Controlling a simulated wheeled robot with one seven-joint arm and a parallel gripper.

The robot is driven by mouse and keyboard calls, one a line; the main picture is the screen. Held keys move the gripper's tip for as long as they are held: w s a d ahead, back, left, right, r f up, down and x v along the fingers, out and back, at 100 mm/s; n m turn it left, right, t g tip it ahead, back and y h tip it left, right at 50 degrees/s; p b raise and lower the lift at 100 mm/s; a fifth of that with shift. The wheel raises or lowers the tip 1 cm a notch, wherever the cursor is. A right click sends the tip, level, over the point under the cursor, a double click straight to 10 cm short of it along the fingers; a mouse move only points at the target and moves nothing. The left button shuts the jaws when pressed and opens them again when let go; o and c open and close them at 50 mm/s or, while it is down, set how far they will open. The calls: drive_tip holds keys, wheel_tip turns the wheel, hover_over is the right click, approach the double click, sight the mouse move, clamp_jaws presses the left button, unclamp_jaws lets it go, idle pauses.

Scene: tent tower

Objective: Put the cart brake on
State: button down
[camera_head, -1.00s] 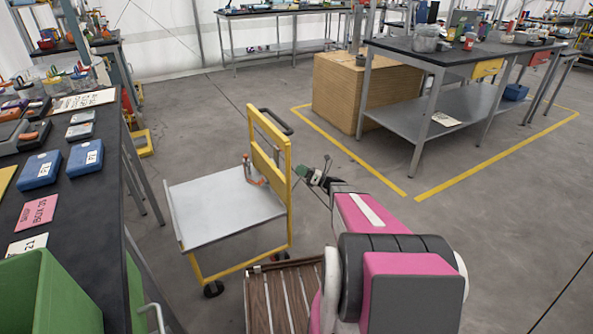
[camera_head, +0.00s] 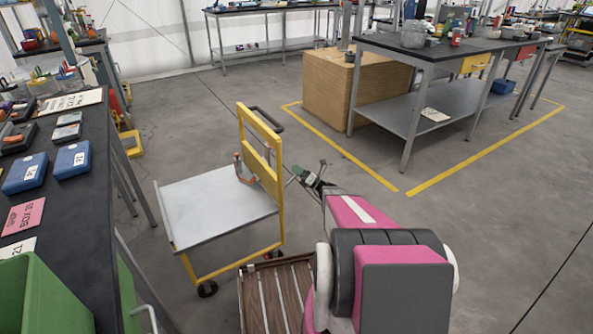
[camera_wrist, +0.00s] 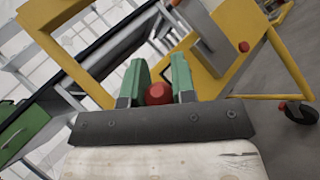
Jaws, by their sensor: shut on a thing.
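The cart (camera_head: 219,210) has a yellow frame and a pale flat deck, and stands on the floor left of my arm. My gripper (camera_head: 300,172) is beside the cart's right yellow post, below its dark push handle (camera_head: 267,119). In the wrist view, my gripper's green fingers (camera_wrist: 158,82) are shut on a round red knob (camera_wrist: 158,94). The yellow cart frame (camera_wrist: 205,55) is just beyond it. A smaller red knob (camera_wrist: 243,46) sits on the frame to the right. The lever behind the held knob is mostly hidden, so the brake's position cannot be told.
A black workbench (camera_head: 82,215) with blue boxes runs along the left. A slatted wooden surface (camera_head: 275,295) is in front of the cart. A wooden crate (camera_head: 370,95) and another bench (camera_head: 430,52) stand behind. Open floor (camera_head: 510,230) lies to the right.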

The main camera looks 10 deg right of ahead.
drive_tip(key=c, duration=0.9)
unclamp_jaws()
drive_tip(key=shift+d+f, duration=0.1)
drive_tip(key=shift+c, duration=0.2)
drive_tip(key=v, duration=1)
drive_tip(key=shift+s+d+f, duration=0.2)
drive_tip(key=shift+d, duration=0.1)
